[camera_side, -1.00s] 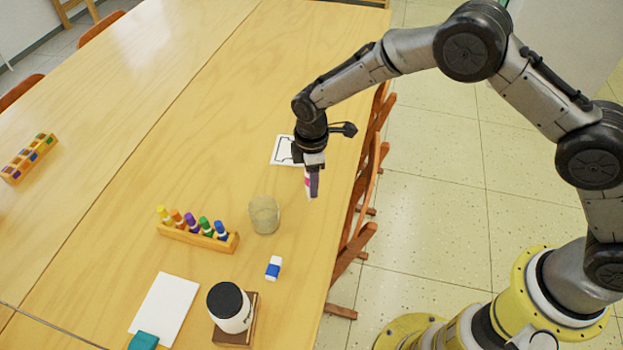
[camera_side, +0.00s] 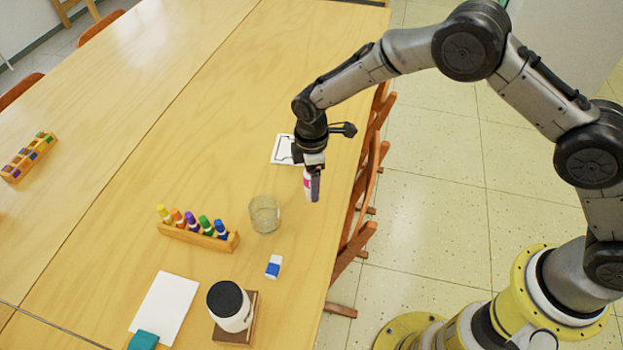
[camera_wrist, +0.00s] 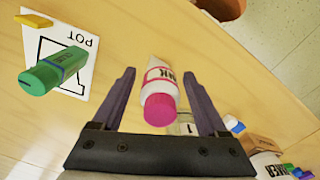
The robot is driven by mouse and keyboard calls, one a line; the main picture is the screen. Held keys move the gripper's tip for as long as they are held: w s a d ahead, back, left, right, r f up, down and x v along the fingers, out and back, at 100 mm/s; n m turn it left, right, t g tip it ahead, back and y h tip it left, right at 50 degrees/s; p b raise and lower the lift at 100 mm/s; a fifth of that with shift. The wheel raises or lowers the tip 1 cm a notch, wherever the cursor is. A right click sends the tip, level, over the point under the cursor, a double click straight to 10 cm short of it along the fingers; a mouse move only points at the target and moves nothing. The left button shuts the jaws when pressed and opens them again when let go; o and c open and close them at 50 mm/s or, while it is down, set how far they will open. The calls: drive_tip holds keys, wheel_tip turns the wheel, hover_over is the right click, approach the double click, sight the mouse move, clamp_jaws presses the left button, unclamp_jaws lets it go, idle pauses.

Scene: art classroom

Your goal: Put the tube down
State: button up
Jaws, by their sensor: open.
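The tube (camera_wrist: 160,92) is white with a pink cap and a printed label. It is between the two spread fingers of my gripper (camera_wrist: 163,100), cap end towards the wrist camera, with a gap on each side. In the side view the tube (camera_side: 307,183) is partly hidden by the fingers of my gripper (camera_side: 312,188), low over the table near its right edge. Whether its lower end touches the tabletop is hard to tell. My gripper is open around it.
A white card (camera_side: 284,150) with a black outline lies behind. A clear jar (camera_side: 264,214), a marker rack (camera_side: 199,236) and a blue-white eraser (camera_side: 273,267) are nearer. A green object (camera_wrist: 53,71) overlaps the card in the wrist view. A black-lidded pot (camera_side: 229,307) stands at the front.

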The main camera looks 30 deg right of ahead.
wheel_tip(320, 180, up, 13)
drive_tip(key=shift+s+r, duration=0.1)
drive_tip(key=shift+s, duration=0.05)
drive_tip(key=shift+d+r, duration=0.1)
drive_tip(key=shift+r, duration=0.2)
drive_tip(key=shift+d+r, duration=0.15)
drive_tip(key=shift+r, duration=0.1)
drive_tip(key=s+d+r+m+t, duration=0.3)
drive_tip(key=s+d+r+m, duration=0.4)
drive_tip(key=s+d+r, duration=0.6)
drive_tip(key=s+d+m+t, duration=0.1)
drive_tip(key=s+d+m, duration=0.2)
drive_tip(key=s, duration=0.5)
drive_tip(key=s+d+r+m+t, duration=0.1)
drive_tip(key=s+d+m, duration=0.3)
drive_tip(key=s+d, duration=0.2)
drive_tip(key=shift+s+r+t, duration=0.25)
drive_tip(key=shift+s+t, duration=0.05)
drive_tip(key=shift+s, duration=0.95)
drive_tip(key=shift+s+d+f, duration=0.15)
drive_tip(key=shift+s+f, duration=0.05)
drive_tip(key=shift+s, duration=0.1)
drive_tip(key=shift+c, duration=0.7)
